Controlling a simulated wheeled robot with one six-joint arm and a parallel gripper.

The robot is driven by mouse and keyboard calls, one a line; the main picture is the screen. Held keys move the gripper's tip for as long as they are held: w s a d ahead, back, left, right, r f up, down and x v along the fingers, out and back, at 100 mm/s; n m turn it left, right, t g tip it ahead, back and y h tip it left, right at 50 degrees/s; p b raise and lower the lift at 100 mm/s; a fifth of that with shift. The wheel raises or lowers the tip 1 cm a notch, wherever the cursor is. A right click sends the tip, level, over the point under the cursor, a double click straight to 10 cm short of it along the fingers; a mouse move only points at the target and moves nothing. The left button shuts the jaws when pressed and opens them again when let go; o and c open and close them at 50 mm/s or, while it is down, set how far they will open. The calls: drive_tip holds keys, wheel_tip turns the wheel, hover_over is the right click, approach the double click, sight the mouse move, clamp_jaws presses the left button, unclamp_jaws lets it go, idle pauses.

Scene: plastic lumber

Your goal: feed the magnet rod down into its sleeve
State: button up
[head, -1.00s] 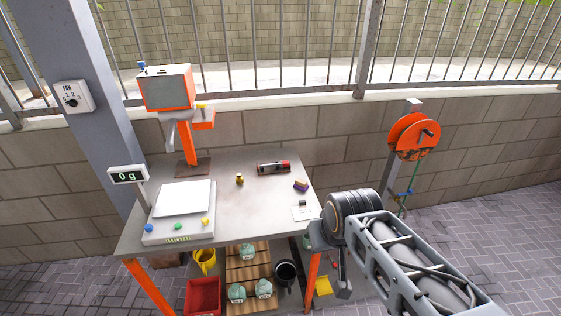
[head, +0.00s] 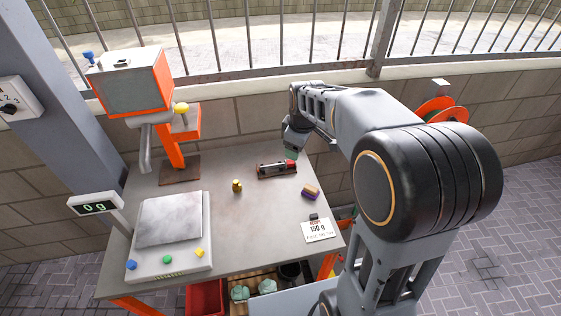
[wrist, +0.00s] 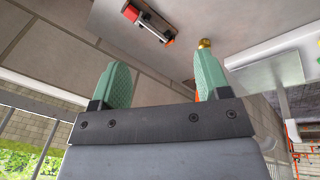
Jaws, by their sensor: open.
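A dark and silver rod-like piece with a red end, probably the magnet rod (head: 272,170), lies on the grey table (head: 200,172) toward its back edge. It also shows at the top of the wrist view (wrist: 148,22). My gripper (head: 290,154) is beside and above its red end. In the wrist view, its two green fingers (wrist: 160,76) are spread apart with nothing between them. I cannot tell which part is the sleeve.
A brass weight (head: 237,186) stands mid-table. The front middle of the table is clear.

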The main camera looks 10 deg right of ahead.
drive_tip(key=w+d+f+n+g+p, duration=0.1)
drive_tip(key=w+d+f+n+p, duration=0.1)
drive_tip(key=w+f+n, duration=0.7)
drive_tip(key=m+p, duration=0.1)
hover_over(289, 162)
drive_tip(key=f, duration=0.7)
drive_tip(key=shift+s+a, duration=0.1)
drive_tip(key=shift+s, duration=0.3)
drive_tip(key=shift+w+d+f+p, duration=0.15)
drive_tip(key=shift+f+p, duration=0.3)
drive_tip(key=shift+f, duration=0.55)
drive_tip(key=shift+w+f+p, duration=0.2)
drive_tip(key=shift+f+p, duration=0.3)
drive_tip(key=shift+f, duration=0.55)
drive_tip(key=shift+w+d+f+p, duration=0.15)
drive_tip(key=shift+f+p, duration=0.3)
drive_tip(key=shift+f, duration=0.55)
drive_tip(key=shift+a, duration=0.1)
drive_tip(key=shift+c, duration=0.3)
drive_tip(key=c, duration=1)
